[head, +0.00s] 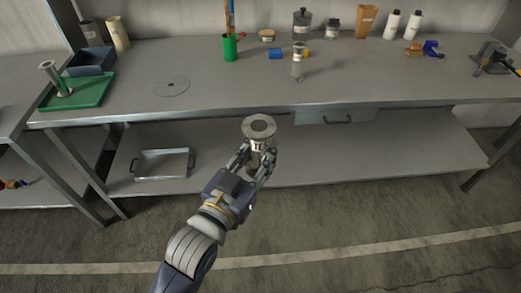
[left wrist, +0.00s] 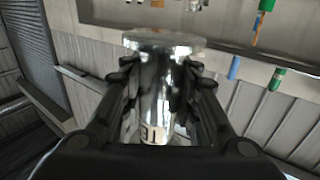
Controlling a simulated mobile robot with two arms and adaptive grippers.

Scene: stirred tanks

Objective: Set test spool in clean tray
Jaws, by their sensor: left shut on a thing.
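The test spool (head: 259,128), a shiny metal cylinder with a flanged top and a label reading "TE", is upright in my left gripper (head: 255,160). The left gripper's fingers are shut around its body, in front of the bench's front edge. In the left wrist view the spool (left wrist: 162,85) stands between the two fingers, flange at the top. A green tray (head: 92,101) lies at the bench's left end, with a similar metal spool (head: 55,80) in it. I cannot read which tray is the clean one. My right gripper is out of view.
A grey disc (head: 171,86) lies flat on the bench (head: 220,85). A clear cylinder (head: 297,65), a green cup (head: 230,47) and several bottles stand towards the back. A dark blue bin (head: 90,62) is behind the green tray. A metal tray (head: 161,164) sits on the lower shelf.

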